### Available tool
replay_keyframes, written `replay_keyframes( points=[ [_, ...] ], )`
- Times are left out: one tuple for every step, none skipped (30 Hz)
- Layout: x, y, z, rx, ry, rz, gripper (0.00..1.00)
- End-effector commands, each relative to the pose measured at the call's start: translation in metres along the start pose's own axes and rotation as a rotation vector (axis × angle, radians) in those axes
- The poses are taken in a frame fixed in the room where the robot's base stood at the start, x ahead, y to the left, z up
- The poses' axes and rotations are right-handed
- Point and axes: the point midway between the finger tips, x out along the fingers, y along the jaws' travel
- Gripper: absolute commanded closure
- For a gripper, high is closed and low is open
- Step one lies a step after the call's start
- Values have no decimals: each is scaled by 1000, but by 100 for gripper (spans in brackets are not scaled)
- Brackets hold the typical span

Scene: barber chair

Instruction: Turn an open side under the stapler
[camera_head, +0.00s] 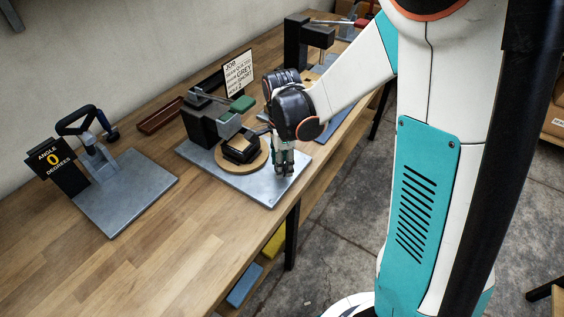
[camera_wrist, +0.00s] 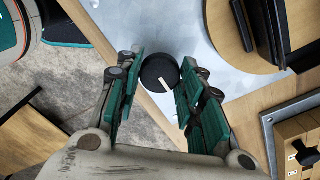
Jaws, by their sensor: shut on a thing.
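My gripper (camera_head: 284,168) points down at the plate's right side, beside the turntable. In the wrist view my gripper (camera_wrist: 158,95) is shut on a round black knob (camera_wrist: 157,70) with a white mark. The turntable (camera_wrist: 232,22) shows there at upper right.
At left stands a bending tool (camera_head: 118,188) with a sign (camera_head: 51,159) reading angle 0 degrees. A job card (camera_head: 238,74) stands behind the stapler, partly legible. Another dark machine (camera_head: 297,42) stands farther back. The bench front (camera_head: 170,265) is clear.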

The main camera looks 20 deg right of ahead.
Motion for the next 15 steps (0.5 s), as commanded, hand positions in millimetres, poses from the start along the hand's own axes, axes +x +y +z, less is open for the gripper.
replay_keyframes(
  points=[
    [0,0,0,-15,0,-1,88],
    [0,0,0,-27,0,-1,88],
    [0,0,0,-45,0,0,88],
    [0,0,0,-61,0,0,88],
    [0,0,0,-79,0,0,88],
    [0,0,0,-104,0,0,89],
    [0,0,0,-126,0,0,89],
    [0,0,0,-149,0,0,89],
    [0,0,0,-182,0,0,89],
    [0,0,0,-207,0,0,89],
    [0,0,0,-233,0,0,89],
    [0,0,0,-270,0,0,89],
    [0,0,0,-299,0,0,89],
    [0,0,0,-327,0,0,89],
    [0,0,0,-366,0,0,89]
  ],
)
